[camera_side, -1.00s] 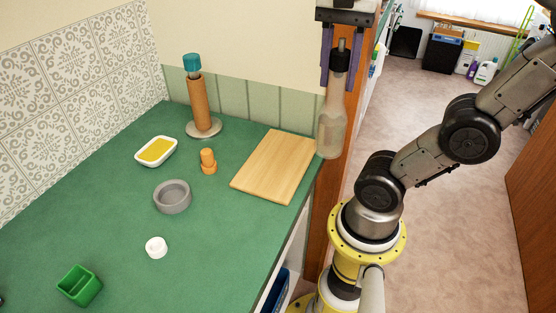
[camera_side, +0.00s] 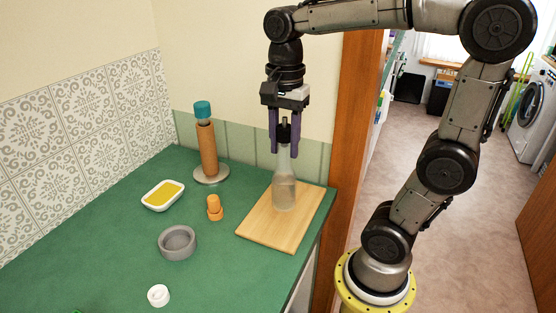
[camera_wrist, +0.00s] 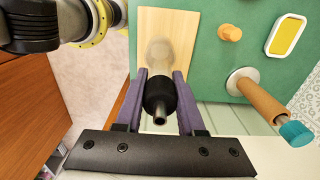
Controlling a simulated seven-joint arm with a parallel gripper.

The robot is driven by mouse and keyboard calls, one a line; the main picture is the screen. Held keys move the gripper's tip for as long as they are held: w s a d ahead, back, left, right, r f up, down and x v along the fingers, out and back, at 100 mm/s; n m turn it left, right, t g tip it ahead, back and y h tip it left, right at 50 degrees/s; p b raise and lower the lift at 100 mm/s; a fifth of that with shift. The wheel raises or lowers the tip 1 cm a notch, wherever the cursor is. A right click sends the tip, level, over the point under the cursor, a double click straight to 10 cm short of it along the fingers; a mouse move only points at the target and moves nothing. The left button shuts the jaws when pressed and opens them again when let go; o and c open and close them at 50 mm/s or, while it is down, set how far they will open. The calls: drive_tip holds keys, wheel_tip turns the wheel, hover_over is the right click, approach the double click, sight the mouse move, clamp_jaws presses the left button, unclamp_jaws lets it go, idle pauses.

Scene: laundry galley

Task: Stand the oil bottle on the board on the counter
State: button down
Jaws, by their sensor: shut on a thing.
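The oil bottle (camera_side: 284,190) is clear, with a black cap and spout. It is upright over the wooden board (camera_side: 261,231) on the green counter. My gripper (camera_side: 285,144) is shut on the bottle's neck from above, with a purple finger on each side. In the side view the base of the bottle appears at or very near the board's surface; I cannot tell if it touches. In the wrist view the black cap (camera_wrist: 160,94) is between the fingers, and the board (camera_wrist: 168,22) shows beyond it.
Left of the board stand an orange stopper-like piece (camera_side: 214,208), a brown cylinder with teal top (camera_side: 208,150), a white dish with yellow contents (camera_side: 163,195), a grey bowl (camera_side: 178,243) and a white round piece (camera_side: 158,295). A wooden post (camera_side: 350,150) stands right of the board.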

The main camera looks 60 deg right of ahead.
sight(278, 161)
drive_tip(key=shift+w+d+f, duration=0.1)
drive_tip(key=shift+w+f, duration=0.3)
drive_tip(key=shift+f, duration=0.05)
drive_tip(key=shift+w+f, duration=0.2)
drive_tip(key=shift+f, duration=0.8)
drive_tip(key=shift+w+f, duration=0.15)
drive_tip(key=shift+f, duration=0.95)
drive_tip(key=c, duration=0.5)
unclamp_jaws()
